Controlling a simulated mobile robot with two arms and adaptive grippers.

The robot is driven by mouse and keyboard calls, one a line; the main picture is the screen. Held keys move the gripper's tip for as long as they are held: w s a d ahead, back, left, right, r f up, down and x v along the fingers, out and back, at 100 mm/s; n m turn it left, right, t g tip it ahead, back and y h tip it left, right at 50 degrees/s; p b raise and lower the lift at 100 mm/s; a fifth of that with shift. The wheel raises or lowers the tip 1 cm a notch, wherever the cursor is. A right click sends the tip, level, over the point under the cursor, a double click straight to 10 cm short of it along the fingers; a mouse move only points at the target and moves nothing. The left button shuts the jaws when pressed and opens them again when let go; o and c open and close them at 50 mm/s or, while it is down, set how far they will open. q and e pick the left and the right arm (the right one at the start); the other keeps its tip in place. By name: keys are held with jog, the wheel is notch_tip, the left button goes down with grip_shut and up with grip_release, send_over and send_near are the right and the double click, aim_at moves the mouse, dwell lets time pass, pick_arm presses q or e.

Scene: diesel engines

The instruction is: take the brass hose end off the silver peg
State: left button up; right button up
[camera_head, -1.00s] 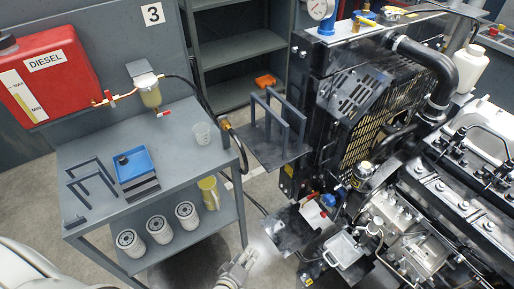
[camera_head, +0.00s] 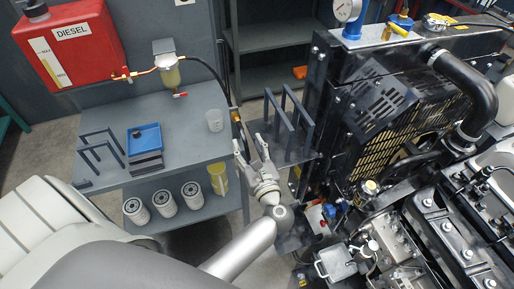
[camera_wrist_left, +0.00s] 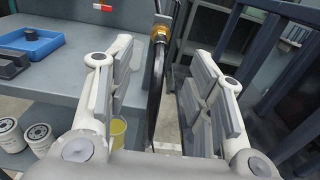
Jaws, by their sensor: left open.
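The brass hose end (camera_head: 236,116) is at the right edge of the grey workbench, on the black hose. In the left wrist view the brass hose end (camera_wrist_left: 160,33) shows at top centre, beyond and between my finger pads, with the dark hose hanging below it. I cannot make out the silver peg; it seems hidden at the brass part. My left gripper (camera_head: 249,147) is open and empty, just below the brass end in the head view and apart from it. Its two spread fingers (camera_wrist_left: 158,75) fill the left wrist view. My right gripper is not in view.
The workbench (camera_head: 190,125) holds a blue tray (camera_head: 144,137) and a clear cup (camera_head: 215,120). White filters (camera_head: 164,204) and a yellow jug (camera_head: 217,178) stand on its lower shelf. A dark upright rack (camera_head: 285,115) stands close right of the gripper, before the engine (camera_head: 440,210).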

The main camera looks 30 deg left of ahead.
aim_at(241, 131)
pick_arm(q)
jog(key=x, duration=0.8)
jog(key=shift+f+b, duration=0.1)
jog(key=shift+b, duration=0.3)
jog(key=shift+w+a, duration=0.35)
jog(key=shift+w, duration=0.1)
jog(key=shift+w+a, duration=0.15)
jog(key=shift+a, duration=0.15)
jog(key=shift+w, duration=0.1)
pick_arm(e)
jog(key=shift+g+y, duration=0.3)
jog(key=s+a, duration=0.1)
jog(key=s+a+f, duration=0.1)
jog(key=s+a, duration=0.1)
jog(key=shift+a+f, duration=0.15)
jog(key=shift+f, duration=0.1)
pick_arm(q)
jog(key=shift+b, duration=0.35)
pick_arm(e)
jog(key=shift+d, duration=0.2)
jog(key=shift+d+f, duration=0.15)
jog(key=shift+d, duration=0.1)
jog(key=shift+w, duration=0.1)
